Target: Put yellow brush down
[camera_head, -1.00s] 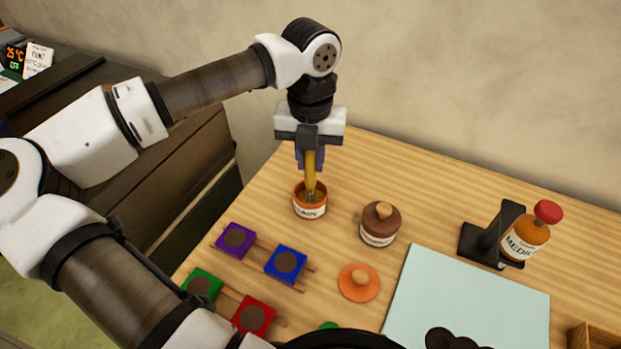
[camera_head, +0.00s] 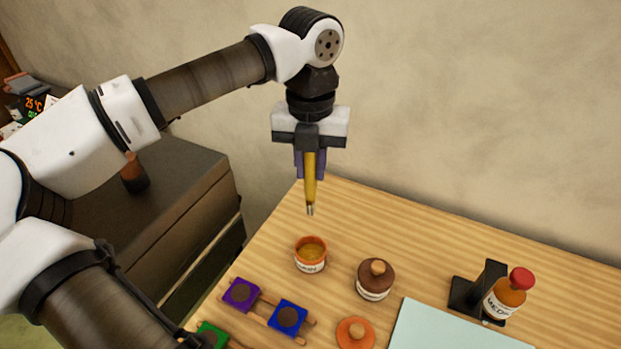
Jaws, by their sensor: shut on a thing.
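The yellow brush (camera_head: 310,182) hangs upright from my gripper (camera_head: 310,160), tip down. My gripper is shut on the upper part of its handle. The brush tip is above and apart from a small open pot (camera_head: 310,262) with an orange rim, a white label and amber-brown contents. The pot stands on the wooden table (camera_head: 420,235).
A brown-lidded jar (camera_head: 376,278) stands right of the pot, with an orange lid (camera_head: 355,333) in front. Purple (camera_head: 241,294) and blue (camera_head: 288,318) blocks lie front left. A red-capped bottle (camera_head: 506,296) rests on a black stand at right. A pale sheet (camera_head: 450,329) lies in front.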

